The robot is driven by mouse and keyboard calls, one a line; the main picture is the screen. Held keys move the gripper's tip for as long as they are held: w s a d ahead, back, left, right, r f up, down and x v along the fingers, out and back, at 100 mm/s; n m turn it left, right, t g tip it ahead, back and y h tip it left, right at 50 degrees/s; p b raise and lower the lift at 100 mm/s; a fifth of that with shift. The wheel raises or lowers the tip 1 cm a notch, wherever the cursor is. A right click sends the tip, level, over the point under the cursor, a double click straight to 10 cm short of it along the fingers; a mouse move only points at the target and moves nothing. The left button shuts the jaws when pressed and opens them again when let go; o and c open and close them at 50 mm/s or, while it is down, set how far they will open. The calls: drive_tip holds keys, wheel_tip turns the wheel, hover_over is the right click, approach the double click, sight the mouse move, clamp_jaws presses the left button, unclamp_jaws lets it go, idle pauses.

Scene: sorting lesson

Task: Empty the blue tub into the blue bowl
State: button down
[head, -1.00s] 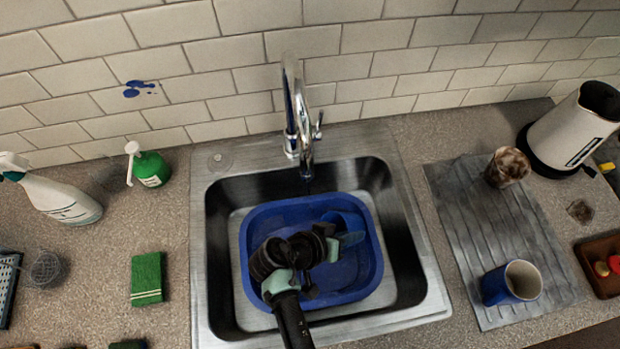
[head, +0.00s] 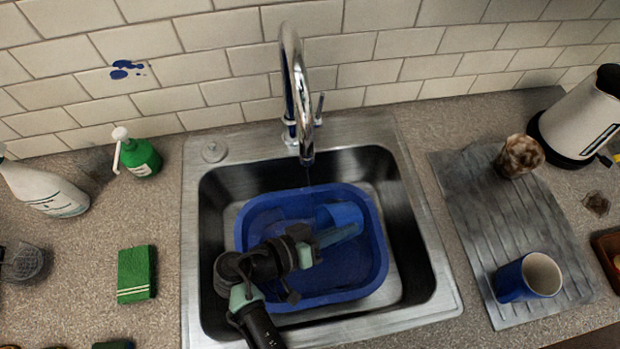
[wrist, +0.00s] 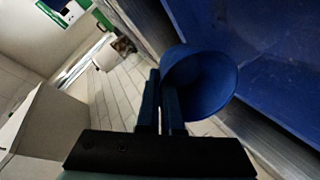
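A small blue tub (head: 340,213) is inside a large blue basin (head: 374,230), which sits in the sink; this basin is the only bowl-like blue vessel I see. My gripper (head: 335,236) reaches over the basin from the front left, its fingers at the small tub. In the wrist view the fingers (wrist: 160,108) are close together at the wall of the tub (wrist: 205,85), with the wall seemingly between them. The tub is tilted, and its round opening shows in the wrist view. I cannot tell what is in it. My arm hides the basin's front left part.
The steel sink (head: 425,290) surrounds the basin, and a tall tap (head: 293,90) stands behind it. A green sponge (head: 136,274) and green bottle (head: 138,155) are at left.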

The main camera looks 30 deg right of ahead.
drive_tip(key=shift+w+a+f+h+b, duration=0.1)
drive_tip(key=shift+a+h+b, duration=0.4)
drive_tip(key=shift+a+b, duration=0.2)
drive_tip(key=shift+a+r, duration=0.1)
drive_tip(key=shift+r, duration=0.15)
drive_tip(key=shift+a+h+b, duration=0.3)
drive_tip(key=shift+h+b, duration=0.2)
drive_tip(key=shift+b, duration=0.2)
drive_tip(key=a+r+h+b, duration=0.1)
drive_tip(key=h+b, duration=0.1)
drive_tip(key=a+r+h+b, duration=0.1)
drive_tip(key=h+b, duration=0.1)
drive_tip(key=shift+a+n, duration=0.3)
drive_tip(key=shift+a, duration=0.05)
